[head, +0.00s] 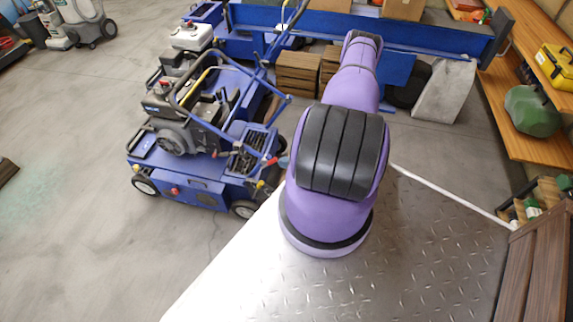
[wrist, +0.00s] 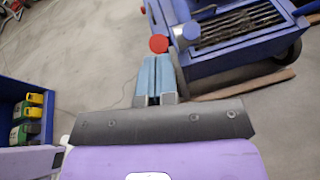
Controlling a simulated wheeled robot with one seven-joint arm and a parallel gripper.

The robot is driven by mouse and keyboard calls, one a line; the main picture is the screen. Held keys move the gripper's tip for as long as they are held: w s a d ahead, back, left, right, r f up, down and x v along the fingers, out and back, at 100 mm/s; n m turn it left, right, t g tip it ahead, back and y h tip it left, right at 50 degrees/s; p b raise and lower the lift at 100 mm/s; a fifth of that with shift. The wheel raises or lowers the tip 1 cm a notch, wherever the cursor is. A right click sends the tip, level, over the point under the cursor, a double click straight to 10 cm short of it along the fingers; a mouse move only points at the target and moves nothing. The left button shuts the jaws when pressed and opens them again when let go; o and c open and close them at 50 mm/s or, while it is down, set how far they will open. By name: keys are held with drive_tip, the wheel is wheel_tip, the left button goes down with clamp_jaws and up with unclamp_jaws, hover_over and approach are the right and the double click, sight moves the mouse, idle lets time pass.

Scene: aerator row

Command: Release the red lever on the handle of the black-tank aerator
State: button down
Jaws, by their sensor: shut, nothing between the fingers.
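The black-tank aerator (head: 190,160) is a blue machine with a dark engine, left of my arm in the head view. Its blue handle bars rise toward the right. The red lever (head: 272,161) shows as a small red piece at the handle, just left of my arm. In the wrist view the red lever end (wrist: 158,43) is round and sits just beyond my fingertips; I cannot tell whether they touch. My gripper (wrist: 156,62) has its light blue fingers together, with nothing between them. In the head view my arm hides most of the gripper.
A second blue aerator with a white tank (head: 192,35) stands behind. Wooden crates (head: 297,72) and a concrete block (head: 445,92) lie beyond my arm. A shelf with a yellow toolbox (head: 557,66) is at right. Floor at left is mostly clear.

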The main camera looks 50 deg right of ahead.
sight(275, 160)
drive_tip(key=shift+r, duration=0.1)
drive_tip(key=shift+w+a+r+g, duration=0.1)
drive_tip(key=shift+w+r+g, duration=0.15)
drive_tip(key=shift+g, duration=0.15)
drive_tip(key=shift+w+a+r+g, duration=0.25)
drive_tip(key=shift+w+r+g, duration=0.35)
drive_tip(key=shift+g, duration=0.1)
drive_tip(key=shift+w+a+r+g+h, duration=0.2)
drive_tip(key=shift+w+r+g+h, duration=0.15)
drive_tip(key=shift+w+g, duration=0.15)
drive_tip(key=shift+w+a+r+g+h, duration=0.25)
drive_tip(key=shift+w+r+g, duration=0.1)
drive_tip(key=shift+g, duration=0.25)
drive_tip(key=shift+w+a+r, duration=0.15)
drive_tip(key=shift+w+r, duration=0.15)
drive_tip(key=shift+w, duration=0.25)
